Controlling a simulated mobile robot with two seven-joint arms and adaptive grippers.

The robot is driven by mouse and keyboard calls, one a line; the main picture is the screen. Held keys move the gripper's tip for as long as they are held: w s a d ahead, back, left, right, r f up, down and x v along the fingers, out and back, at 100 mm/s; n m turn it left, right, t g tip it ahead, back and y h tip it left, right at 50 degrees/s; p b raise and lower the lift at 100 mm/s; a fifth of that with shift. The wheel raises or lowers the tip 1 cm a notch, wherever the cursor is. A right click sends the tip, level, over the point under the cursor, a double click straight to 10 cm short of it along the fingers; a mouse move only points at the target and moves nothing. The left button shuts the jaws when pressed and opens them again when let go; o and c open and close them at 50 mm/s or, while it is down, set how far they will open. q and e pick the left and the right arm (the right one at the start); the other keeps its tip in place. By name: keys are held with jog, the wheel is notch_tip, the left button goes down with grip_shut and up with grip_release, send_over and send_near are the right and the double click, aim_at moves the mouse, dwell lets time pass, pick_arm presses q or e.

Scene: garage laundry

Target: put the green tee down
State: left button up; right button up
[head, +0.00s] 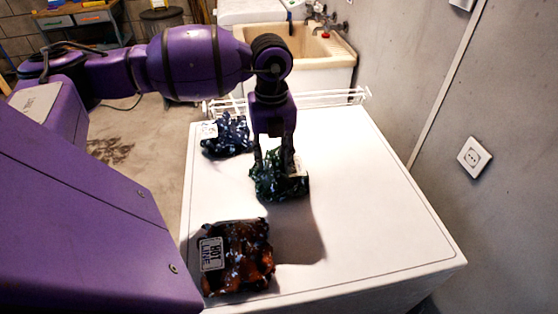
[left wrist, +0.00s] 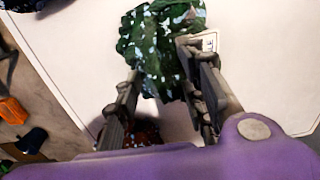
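The green tee (head: 280,183), crumpled with light specks and a pale label, lies on the white top (head: 370,190). It also shows in the left wrist view (left wrist: 150,45). My left gripper (head: 273,168) points down right over it. In the left wrist view the two fingers (left wrist: 160,65) are well apart, with green cloth between and beyond their tips. The gripper looks open; whether the fingertips touch the cloth is hard to tell. My right gripper is in neither view.
A dark blue speckled garment (head: 228,136) lies behind left of the tee. A rust-red garment with a "Hot Line" label (head: 236,257) lies at the front left. A white wire rack (head: 325,98) runs along the back edge. The right part of the top is clear, beside a wall.

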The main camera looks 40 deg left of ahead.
pick_arm(q)
jog(key=shift+c, duration=0.2)
grip_shut()
jog(key=shift+r, duration=0.1)
jog(key=shift+r, duration=0.5)
notch_tip(320, 180, up, 2)
jog(key=shift+s+d+r, duration=0.1)
jog(key=shift+r, duration=0.15)
jog(key=s+d+r+b, duration=0.1)
jog(key=s+d+r, duration=0.7)
jog(key=s, duration=0.3)
jog(key=shift+s+r, duration=0.15)
jog(key=shift+r, duration=0.55)
